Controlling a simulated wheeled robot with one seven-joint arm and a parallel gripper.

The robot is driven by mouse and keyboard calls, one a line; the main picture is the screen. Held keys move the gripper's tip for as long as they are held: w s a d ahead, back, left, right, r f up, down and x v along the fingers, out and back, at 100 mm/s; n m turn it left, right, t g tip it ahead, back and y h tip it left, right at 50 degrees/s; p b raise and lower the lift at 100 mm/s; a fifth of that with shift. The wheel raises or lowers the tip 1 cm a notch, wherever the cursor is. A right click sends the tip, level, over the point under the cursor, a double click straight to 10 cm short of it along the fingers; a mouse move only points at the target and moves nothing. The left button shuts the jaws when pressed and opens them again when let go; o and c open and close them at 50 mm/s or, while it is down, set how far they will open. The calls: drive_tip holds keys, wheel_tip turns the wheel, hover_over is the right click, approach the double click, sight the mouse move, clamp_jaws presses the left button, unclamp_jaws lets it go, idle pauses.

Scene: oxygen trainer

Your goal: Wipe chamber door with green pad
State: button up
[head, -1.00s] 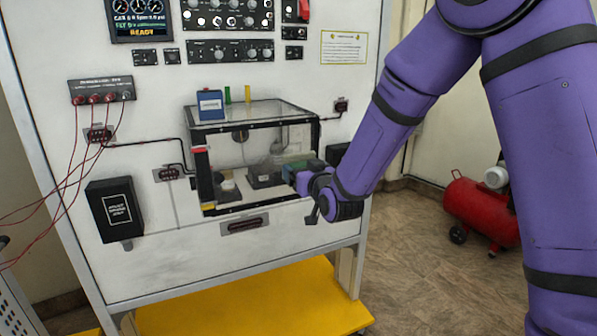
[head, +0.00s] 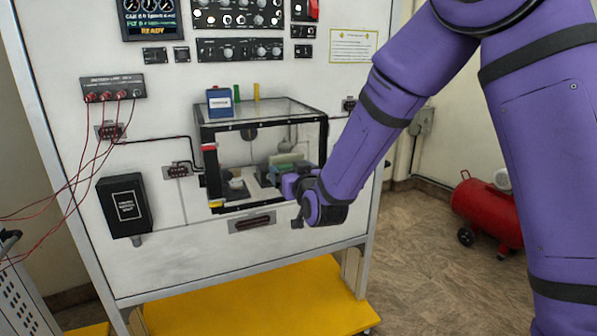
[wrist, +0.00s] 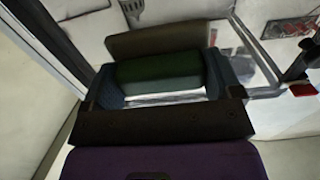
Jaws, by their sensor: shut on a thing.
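The clear-walled chamber (head: 213,136) is mounted on the white panel, with its transparent front door (head: 240,160) in a dark frame. My gripper (head: 280,168) is in front of the right half of the door. It is shut on the green pad (head: 288,158). In the wrist view, the green pad (wrist: 160,78) sits between the two fingers of my gripper (wrist: 158,84), facing the clear pane. I cannot tell whether the pad touches the door. The lower right of the door is hidden behind my gripper and forearm.
A blue box (head: 219,103) and green and yellow upright pieces stand on the chamber's top. A black box (head: 125,205) hangs at left, with red cables (head: 83,165) near it. A yellow platform (head: 260,305) lies below. A red tank (head: 483,210) stands on the floor at right.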

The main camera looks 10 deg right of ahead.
sight(265, 162)
drive_tip(key=shift+s+a, duration=0.25)
drive_tip(key=shift+a, duration=0.65)
drive_tip(key=shift+s+a, duration=0.25)
drive_tip(key=shift+a, duration=0.65)
drive_tip(key=shift+s+a, duration=0.25)
drive_tip(key=shift+a, duration=0.65)
drive_tip(key=shift+r, duration=1)
drive_tip(key=shift+w+d, duration=0.3)
drive_tip(key=shift+d, duration=0.65)
drive_tip(key=shift+w+d, duration=0.3)
drive_tip(key=shift+d, duration=0.65)
drive_tip(key=shift+w+d, duration=0.3)
drive_tip(key=shift+d, duration=0.85)
drive_tip(key=shift+w+d, duration=0.35)
drive_tip(key=shift+d, duration=0.75)
drive_tip(key=shift+w+d, duration=0.3)
drive_tip(key=shift+d, duration=0.85)
drive_tip(key=shift+s+a, duration=0.1)
drive_tip(key=shift+s+a, duration=0.45)
drive_tip(key=shift+a, duration=1.3)
drive_tip(key=shift+s+a, duration=0.5)
drive_tip(key=shift+a, duration=1.25)
drive_tip(key=shift+s+a, duration=0.45)
drive_tip(key=shift+a, duration=1.3)
